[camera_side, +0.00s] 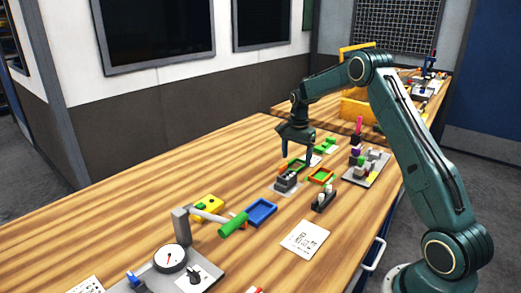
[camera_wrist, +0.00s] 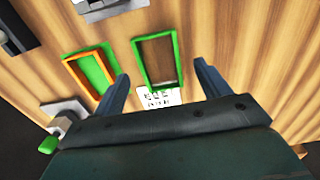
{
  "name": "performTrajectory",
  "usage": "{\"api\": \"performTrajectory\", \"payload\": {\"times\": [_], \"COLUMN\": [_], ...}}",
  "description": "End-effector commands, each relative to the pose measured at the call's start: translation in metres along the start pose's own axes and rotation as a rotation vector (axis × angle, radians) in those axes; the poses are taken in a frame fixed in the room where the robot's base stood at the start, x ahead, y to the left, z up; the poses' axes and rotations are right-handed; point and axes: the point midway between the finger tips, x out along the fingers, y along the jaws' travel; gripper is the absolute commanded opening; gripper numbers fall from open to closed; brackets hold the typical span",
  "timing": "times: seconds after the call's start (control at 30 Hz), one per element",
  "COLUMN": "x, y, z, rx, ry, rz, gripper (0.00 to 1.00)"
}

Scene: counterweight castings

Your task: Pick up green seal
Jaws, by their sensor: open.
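A thin green rectangular frame, which looks like the green seal (camera_wrist: 177,62), lies on the wooden table in the wrist view, with its middle open. In the side view the green seal (camera_side: 290,169) is below my gripper (camera_side: 297,159). My gripper (camera_wrist: 161,74) is open and empty, pointing down over the table. In the wrist view its two fingertips are on either side of the near part of the green seal, apart from it. I cannot tell the exact height of the fingertips above it.
An orange frame with green inside (camera_side: 321,176) lies close beside the seal. A grey block fixture (camera_side: 287,181) and a dark holder with light cylinders (camera_side: 323,200) stand nearby. A printed card (camera_wrist: 158,98) lies by the seal. A blue tray (camera_side: 261,212) is nearer the camera.

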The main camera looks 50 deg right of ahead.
Motion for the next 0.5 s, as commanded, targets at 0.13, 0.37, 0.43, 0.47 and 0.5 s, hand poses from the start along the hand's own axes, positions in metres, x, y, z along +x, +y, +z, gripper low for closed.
{"api": "performTrajectory", "payload": {"times": [0.13, 0.37, 0.43, 0.47, 0.5], "x": [0.016, 0.022, 0.022, 0.022, 0.022], "y": [0.0, 0.0, 0.0, 0.0, 0.0], "z": [0.0, 0.0, 0.0, 0.0, 0.0], "rx": [0.0, 0.0, 0.0, 0.0, 0.0], "ry": [0.0, 0.0, 0.0, 0.0, 0.0], "rz": [0.001, 0.0, 0.0, 0.0, 0.0], "gripper": [0.75, 0.75, 0.75, 0.75, 0.75]}}
